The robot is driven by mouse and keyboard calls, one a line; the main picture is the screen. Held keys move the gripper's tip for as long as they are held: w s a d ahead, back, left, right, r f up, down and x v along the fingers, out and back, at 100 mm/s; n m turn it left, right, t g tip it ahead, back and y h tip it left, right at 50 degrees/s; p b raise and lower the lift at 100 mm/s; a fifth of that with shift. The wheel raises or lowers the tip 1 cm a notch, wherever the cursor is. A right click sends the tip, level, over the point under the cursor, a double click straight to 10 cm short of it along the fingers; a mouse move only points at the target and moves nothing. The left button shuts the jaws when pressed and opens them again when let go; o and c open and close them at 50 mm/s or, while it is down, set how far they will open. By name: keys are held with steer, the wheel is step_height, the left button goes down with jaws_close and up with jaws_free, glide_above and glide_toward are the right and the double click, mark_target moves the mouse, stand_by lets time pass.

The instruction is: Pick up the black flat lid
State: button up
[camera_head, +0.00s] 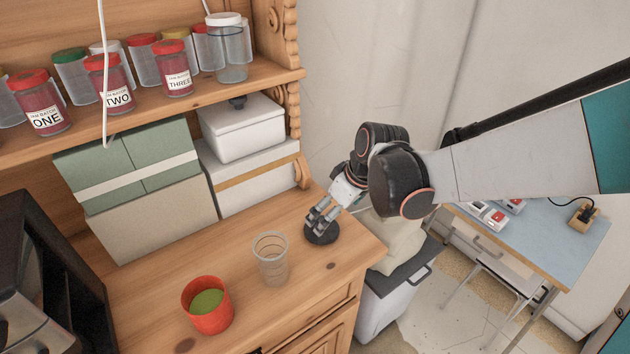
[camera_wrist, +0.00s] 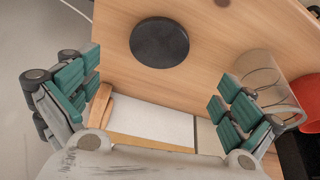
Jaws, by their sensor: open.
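The black flat lid (camera_head: 322,236) lies on the wooden dresser top (camera_head: 335,262) near its right end. In the wrist view the black flat lid (camera_wrist: 159,42) is a dark round disc on the bare wood, a little beyond the space between my fingers. My gripper (camera_head: 318,222) is just above the lid in the head view, pointing down, and its fingers cover part of it. In the wrist view my gripper (camera_wrist: 160,95) is open with its green-padded fingers wide apart and nothing between them. I cannot tell whether a finger touches the lid.
A clear empty jar (camera_head: 271,260) stands left of the lid, and a red cup (camera_head: 207,306) with green inside stands further left. White and green boxes stand behind, under a shelf (camera_head: 200,92) of several jars. The dresser's right edge is close to the lid.

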steer(key=x, duration=0.2)
steer(key=b+x, duration=0.1)
steer(key=x, duration=0.5)
steer(key=shift+d+f, duration=0.25)
steer(key=c, duration=1.1)
